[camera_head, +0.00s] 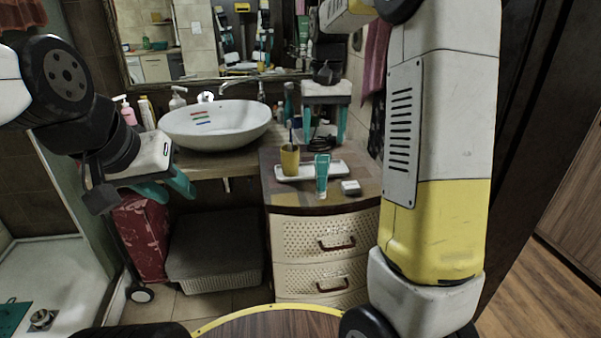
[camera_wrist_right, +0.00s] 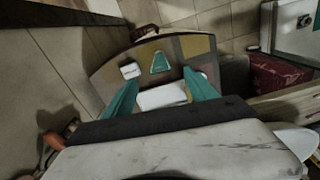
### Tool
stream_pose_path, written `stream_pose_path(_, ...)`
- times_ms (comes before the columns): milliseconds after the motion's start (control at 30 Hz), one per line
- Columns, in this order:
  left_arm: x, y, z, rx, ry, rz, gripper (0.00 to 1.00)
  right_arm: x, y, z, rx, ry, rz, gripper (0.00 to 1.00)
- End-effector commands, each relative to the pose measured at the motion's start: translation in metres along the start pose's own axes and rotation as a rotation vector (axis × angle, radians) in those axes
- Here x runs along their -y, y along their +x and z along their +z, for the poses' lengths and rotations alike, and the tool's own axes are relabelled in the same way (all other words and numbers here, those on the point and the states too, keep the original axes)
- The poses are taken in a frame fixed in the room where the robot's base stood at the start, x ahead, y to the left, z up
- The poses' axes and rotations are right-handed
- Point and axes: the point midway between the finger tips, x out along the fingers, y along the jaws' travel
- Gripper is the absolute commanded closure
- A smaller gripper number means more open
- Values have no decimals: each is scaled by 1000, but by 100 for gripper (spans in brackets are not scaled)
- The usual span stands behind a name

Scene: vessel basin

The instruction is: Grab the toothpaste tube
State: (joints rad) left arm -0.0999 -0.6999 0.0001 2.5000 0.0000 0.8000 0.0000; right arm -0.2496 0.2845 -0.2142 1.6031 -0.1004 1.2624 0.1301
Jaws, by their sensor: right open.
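The teal toothpaste tube (camera_head: 322,175) stands upright at the front edge of the white tray on the drawer cabinet. In the right wrist view the tube (camera_wrist_right: 159,62) lies ahead, between the directions of the two teal fingers and beyond the tray. My right gripper (camera_head: 325,138) is open and empty, fingers pointing down, above and behind the tube; it also shows in the wrist view (camera_wrist_right: 163,82). My left gripper (camera_head: 180,190) is at the left, in front of the counter, its teal fingers apart with nothing between them.
The white tray (camera_head: 338,170) also holds a yellow cup (camera_head: 290,161) with toothbrushes. A small white box (camera_head: 350,187) sits right of the tube. Cabinet drawers (camera_head: 325,243) are below.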

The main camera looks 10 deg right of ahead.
Motion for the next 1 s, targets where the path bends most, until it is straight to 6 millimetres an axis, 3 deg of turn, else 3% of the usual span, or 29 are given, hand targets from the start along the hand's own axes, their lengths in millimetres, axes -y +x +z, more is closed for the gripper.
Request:
stream_pose_path(600, 0, 0, 0, 0, 0, 0, 65, -2, 73, -2, 9, 0, 6, 34)
stream_pose_path(900, 0, 0, 0, 0, 0, 0, 65, -2, 80, -2, 5, 1, 5, 34)
stream_pose_path(933, 0, 0, 0, 0, 0, 0, 65, -2, 80, -2, 5, 1, 5, 36)
stream_pose_path(1000, 0, 0, 0, 0, 0, 0, 65, -2, 80, -2, 5, 1, 5, 50)
